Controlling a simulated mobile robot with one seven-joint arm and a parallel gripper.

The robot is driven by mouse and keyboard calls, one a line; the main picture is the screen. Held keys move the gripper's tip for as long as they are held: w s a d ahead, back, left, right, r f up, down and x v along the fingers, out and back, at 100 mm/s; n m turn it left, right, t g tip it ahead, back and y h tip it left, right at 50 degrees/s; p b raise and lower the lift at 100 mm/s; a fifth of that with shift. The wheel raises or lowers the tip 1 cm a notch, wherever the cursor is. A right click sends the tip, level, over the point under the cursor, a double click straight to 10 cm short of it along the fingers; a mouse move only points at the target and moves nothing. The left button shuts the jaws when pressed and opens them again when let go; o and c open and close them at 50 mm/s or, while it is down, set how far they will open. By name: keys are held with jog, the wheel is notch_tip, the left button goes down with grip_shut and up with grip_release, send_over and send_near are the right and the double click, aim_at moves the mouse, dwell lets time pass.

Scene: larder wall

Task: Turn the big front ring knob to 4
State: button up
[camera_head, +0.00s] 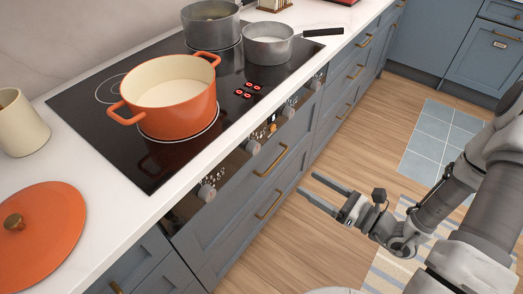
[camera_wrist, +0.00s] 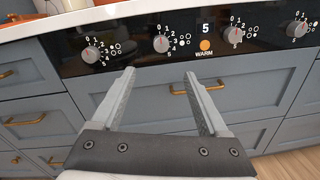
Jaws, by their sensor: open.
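A row of several grey ring knobs sits on the black front panel below the hob. In the wrist view the knobs are a far-left one (camera_wrist: 90,53), a centre-left one (camera_wrist: 161,44), a centre-right one (camera_wrist: 233,35) and a far-right one (camera_wrist: 297,29). Printed numbers run from 0 to 5 around them; their red marks appear to point up near 0. Small dot symbols beside each are too small to tell which is the big front ring's. My gripper (camera_head: 306,182) is open and empty, out in front of the drawers; its fingers (camera_wrist: 159,73) point toward the panel, apart from the knobs.
An orange pot (camera_head: 172,84) stands on a front ring of the black hob (camera_head: 85,128); grey pans (camera_head: 268,47) stand behind. Red zeros (camera_head: 247,90) show on the hob. An orange WARM button (camera_wrist: 204,45) sits between the middle knobs. Drawer handles (camera_head: 270,160) protrude below.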

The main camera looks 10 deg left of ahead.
aim_at(257, 150)
jog(key=b+x, duration=0.2)
jog(key=x, duration=1.5)
jog(key=shift+w+a+f, duration=0.15)
jog(key=shift+w, duration=0.1)
grip_shut()
